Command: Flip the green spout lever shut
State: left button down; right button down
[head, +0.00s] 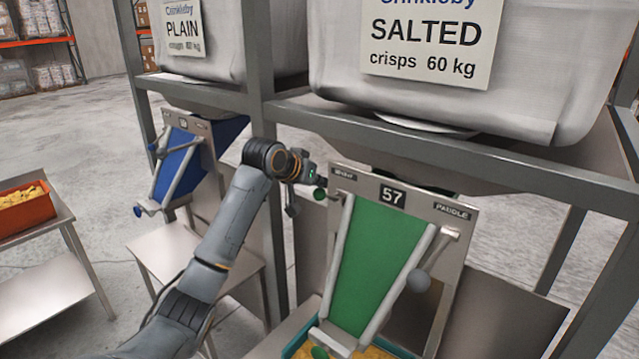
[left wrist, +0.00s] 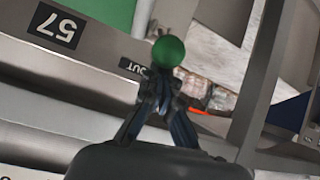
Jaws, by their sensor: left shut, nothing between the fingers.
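The green spout lever shows as a green ball knob (head: 320,194) at the upper left of the spout panel marked 57, by the left-hand label. In the left wrist view the green knob (left wrist: 168,52) sits just beyond my fingertips, close to a label ending in "OUT" (left wrist: 132,68). My left gripper (head: 311,178) is shut and empty, right at the knob's side; I cannot tell whether it touches. Its fingers (left wrist: 158,88) meet below the knob in the wrist view. The lever's shaft is mostly hidden. My right gripper is not in view.
A grey-knobbed paddle lever (head: 418,281) hangs at the right of the green chute (head: 375,265). A steel frame post (head: 268,130) stands just left of my gripper. A blue spout (head: 178,165) is farther left. An orange crate (head: 25,212) of crisps stands on a side table.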

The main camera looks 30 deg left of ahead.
pick_arm(q)
jog(key=shift+s+f+t+b, duration=0.25)
jog(key=shift+f+t+b, duration=0.25)
jog(key=shift+b, duration=0.4)
notch_tip(320, 180, down, 12)
jog(key=s+t+b, duration=0.2)
jog(key=t+b, duration=0.7)
jog(key=b, duration=1.6)
jog(key=shift+s+f+n+t, duration=0.15)
jog(key=shift+s+n+t, duration=0.15)
